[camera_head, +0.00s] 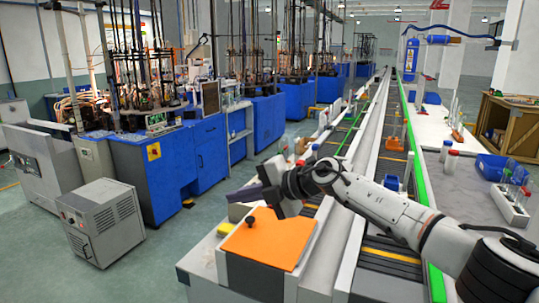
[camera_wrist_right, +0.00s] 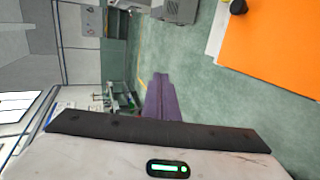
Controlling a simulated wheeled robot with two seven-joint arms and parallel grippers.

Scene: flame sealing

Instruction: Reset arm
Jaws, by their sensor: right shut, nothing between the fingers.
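My right arm comes in from the lower right of the head view and reaches left across the conveyor. Its right gripper (camera_head: 234,194) is shut and empty, with the dark purple fingers pointing left. It is in the air above the near end of the bench, behind the orange panel (camera_head: 272,243) in the picture. In the right wrist view the shut purple fingers (camera_wrist_right: 160,97) show against the green floor, and nothing is held between them. My left gripper is in neither view.
The orange panel also shows in the right wrist view (camera_wrist_right: 275,45), with a black knob (camera_head: 250,221). A grey wheeled box (camera_head: 103,223) stands on the floor at left. Blue cabinets (camera_head: 185,160) line the left. A blue bin (camera_head: 500,168) sits on the right table. The floor between is open.

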